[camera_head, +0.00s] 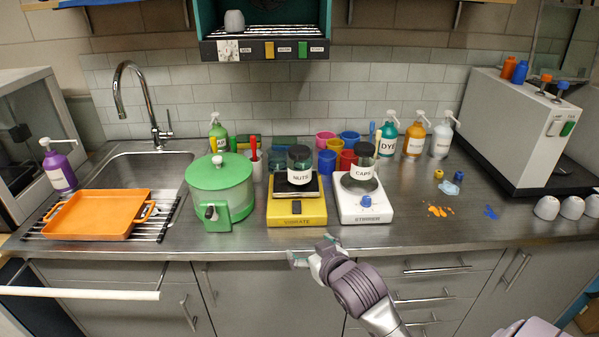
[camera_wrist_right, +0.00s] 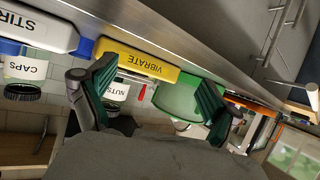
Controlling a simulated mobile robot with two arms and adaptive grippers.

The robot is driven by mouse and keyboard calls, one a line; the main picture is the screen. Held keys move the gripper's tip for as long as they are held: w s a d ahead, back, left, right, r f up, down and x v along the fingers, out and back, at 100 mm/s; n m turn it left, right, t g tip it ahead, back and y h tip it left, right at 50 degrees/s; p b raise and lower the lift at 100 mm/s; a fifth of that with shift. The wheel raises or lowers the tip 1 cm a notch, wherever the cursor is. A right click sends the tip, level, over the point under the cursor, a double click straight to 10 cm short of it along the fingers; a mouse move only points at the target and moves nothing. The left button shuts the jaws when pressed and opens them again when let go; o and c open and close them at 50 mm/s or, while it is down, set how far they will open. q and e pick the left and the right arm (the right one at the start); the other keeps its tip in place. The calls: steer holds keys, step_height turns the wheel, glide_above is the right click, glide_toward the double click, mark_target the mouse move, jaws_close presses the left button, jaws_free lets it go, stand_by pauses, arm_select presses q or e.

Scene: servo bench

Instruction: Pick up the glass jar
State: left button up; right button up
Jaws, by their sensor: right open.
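Two clear glass jars with black lids and white labels stand upright at the back of the bench. My right gripper (camera_head: 312,252) is open and empty at the counter's front edge, in front of the yellow device and apart from both jars. In the right wrist view its green-padded fingers (camera_wrist_right: 157,85) are spread; the NUTS jar (camera_wrist_right: 116,92) and CAPS jar (camera_wrist_right: 25,70) appear upside down beyond. My left gripper is not in view.
A green lidded pot (camera_head: 220,190) stands left of the yellow device. An orange tray (camera_head: 98,214) lies on a rack by the sink. Colored cups (camera_head: 326,140) and pump bottles (camera_head: 414,138) stand behind. Orange and blue spills mark the counter right of the stirrer.

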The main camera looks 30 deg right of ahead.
mark_target(303, 158)
steer(key=w+d+r+m+t+h, duration=0.2)
steer(key=w+d+r+t, duration=0.4)
steer(key=r, duration=0.6)
steer(key=shift+g, duration=0.6)
steer(key=x, duration=0.5)
steer(key=p+x, duration=0.1)
steer(key=x, duration=0.2)
steer(key=shift+w+d+r, duration=0.2)
steer(key=shift+d, duration=0.2)
steer(key=p+x, duration=0.1)
steer(key=x, duration=0.4)
steer(key=shift+w+d+p, duration=0.1)
steer(key=shift+w+p, duration=0.1)
steer(key=shift+p, duration=0.15)
steer(key=shift+w+d+f, duration=0.1)
steer(key=shift+w, duration=0.3)
steer(key=shift+s, duration=0.1)
